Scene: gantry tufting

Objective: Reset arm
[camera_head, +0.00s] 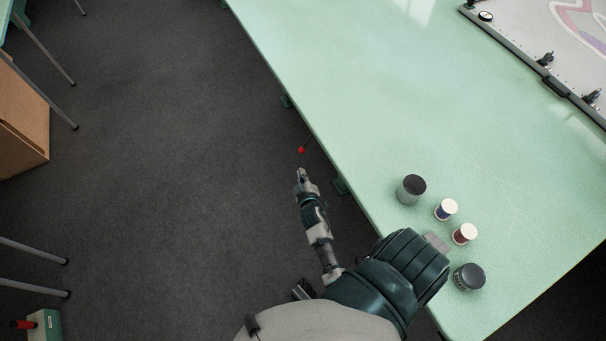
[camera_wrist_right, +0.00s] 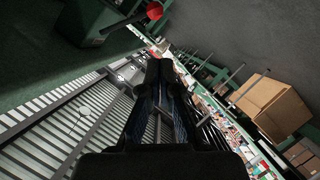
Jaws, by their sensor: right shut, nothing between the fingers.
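My right arm reaches forward from the bottom of the head view, beside the left edge of the green table (camera_head: 350,80). My right gripper (camera_head: 301,174) is at its end, over the dark floor just off the table edge. It is shut and empty. In the right wrist view the gripper (camera_wrist_right: 160,68) shows as two dark fingers close together, with nothing held. My left gripper is not in view.
A red knob (camera_head: 301,150) on a thin rod sticks out near the table edge, close to my right gripper. A grey-lidded jar (camera_head: 411,190), thread spools (camera_head: 446,209) and a dark jar (camera_head: 469,277) stand on the table. A framed board (camera_head: 560,30) lies far right.

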